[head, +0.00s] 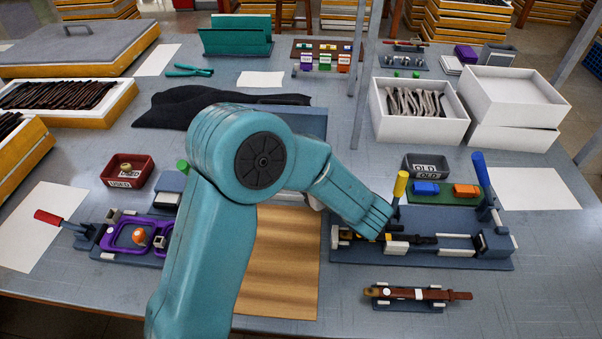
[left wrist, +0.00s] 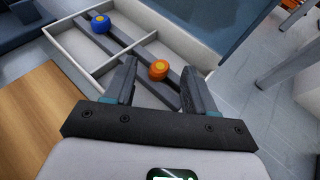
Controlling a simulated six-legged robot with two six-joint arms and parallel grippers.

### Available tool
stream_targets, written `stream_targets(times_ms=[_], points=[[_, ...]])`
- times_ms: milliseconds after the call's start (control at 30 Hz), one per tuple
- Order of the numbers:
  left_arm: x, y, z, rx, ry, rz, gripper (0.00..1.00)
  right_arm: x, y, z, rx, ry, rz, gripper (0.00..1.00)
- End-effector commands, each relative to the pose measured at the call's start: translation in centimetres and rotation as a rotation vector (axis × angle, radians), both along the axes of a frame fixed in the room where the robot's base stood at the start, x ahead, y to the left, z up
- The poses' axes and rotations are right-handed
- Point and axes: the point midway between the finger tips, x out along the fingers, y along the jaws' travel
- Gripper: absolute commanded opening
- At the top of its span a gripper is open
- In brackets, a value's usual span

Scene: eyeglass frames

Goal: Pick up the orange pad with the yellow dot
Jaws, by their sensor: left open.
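The orange pad with the yellow dot (left wrist: 158,70) is round and sits on a dark bar across a pale divided tray (left wrist: 172,35) in the left wrist view. A blue pad with a yellow dot (left wrist: 100,24) sits on a similar bar, farther up and left. My left gripper (left wrist: 160,67) is open, and the orange pad appears between its two fingers. I cannot tell how far the fingertips are above it. In the head view my left arm crosses the middle and its fingers cannot be made out. My right gripper is not in view.
A wooden mat (head: 278,265) lies below my arm. A fixture with a yellow handle (head: 401,184) and a blue handle (head: 480,170) stands at the right. A green plate (head: 448,198) holds blue and orange blocks. A purple frame fixture (head: 112,240) is at the left.

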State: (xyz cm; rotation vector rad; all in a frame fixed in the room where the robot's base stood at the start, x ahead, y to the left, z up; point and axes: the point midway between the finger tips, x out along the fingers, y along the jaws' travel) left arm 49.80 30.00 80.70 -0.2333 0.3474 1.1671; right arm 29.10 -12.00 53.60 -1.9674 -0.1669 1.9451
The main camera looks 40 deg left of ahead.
Motion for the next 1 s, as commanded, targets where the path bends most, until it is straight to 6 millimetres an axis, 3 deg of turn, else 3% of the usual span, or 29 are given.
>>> stream_targets(times_ms=[300,500,800,1000], points=[[0.4,0.8,-0.3,0.001,0.000,-0.001,0.55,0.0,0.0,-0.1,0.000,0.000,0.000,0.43],[0.4,0.8,-0.3,0.001,-0.001,-0.001,0.00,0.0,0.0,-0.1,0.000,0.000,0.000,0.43],[0.4,0.8,0.0,0.000,-0.002,-0.001,0.00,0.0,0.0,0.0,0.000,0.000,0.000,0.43],[0.4,0.8,3.6,-0.001,-0.007,0.000,0.00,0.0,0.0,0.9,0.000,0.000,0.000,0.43]])
